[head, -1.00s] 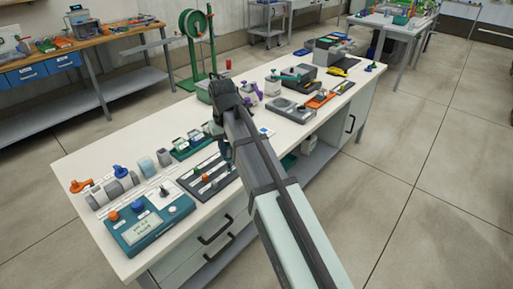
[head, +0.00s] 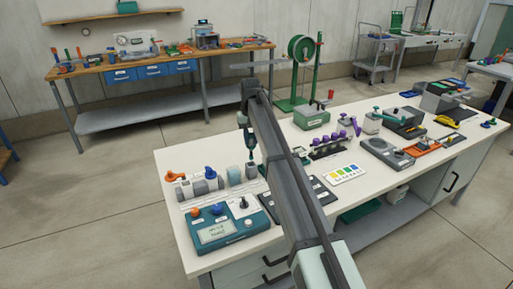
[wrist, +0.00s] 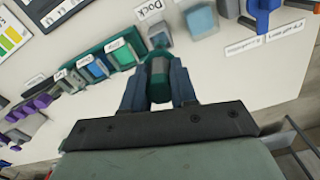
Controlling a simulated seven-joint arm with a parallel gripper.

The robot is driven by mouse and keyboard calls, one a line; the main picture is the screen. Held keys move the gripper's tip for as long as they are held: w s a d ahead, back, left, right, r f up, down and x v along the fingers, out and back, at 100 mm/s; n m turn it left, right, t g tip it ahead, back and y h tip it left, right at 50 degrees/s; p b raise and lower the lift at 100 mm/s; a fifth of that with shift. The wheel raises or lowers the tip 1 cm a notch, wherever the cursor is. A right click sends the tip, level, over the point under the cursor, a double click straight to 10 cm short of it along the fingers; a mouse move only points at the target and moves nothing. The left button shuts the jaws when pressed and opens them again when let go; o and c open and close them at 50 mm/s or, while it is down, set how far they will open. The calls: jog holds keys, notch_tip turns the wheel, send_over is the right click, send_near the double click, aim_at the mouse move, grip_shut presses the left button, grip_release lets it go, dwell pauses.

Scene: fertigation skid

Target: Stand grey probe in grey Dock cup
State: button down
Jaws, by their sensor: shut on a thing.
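My gripper (head: 246,127) is shut on the probe (wrist: 158,72), which shows grey with dark green parts between the fingers in the wrist view. In the head view the probe (head: 251,146) hangs upright below the fingers, above the table. The grey Dock cup (wrist: 157,36), with its "Dock" label, stands just beyond the held probe in the wrist view. In the head view the Dock cup (head: 251,170) is close under the probe's lower end. I cannot tell whether the tip touches or enters it.
A pale blue block (wrist: 200,19) stands beside the Dock cup. A rack with labelled coloured items (wrist: 98,66) is on its other side. A teal meter (head: 228,230) lies in front, and a grey cylinder with orange and blue handles (head: 198,187) stands left.

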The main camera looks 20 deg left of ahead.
aim_at(251, 154)
jog(key=shift+w+a, duration=0.2)
jog(key=shift+w, duration=0.15)
jog(key=shift+f, duration=4.25)
jog(key=c, duration=0.8)
grip_release()
jog(key=shift+r, duration=3.5)
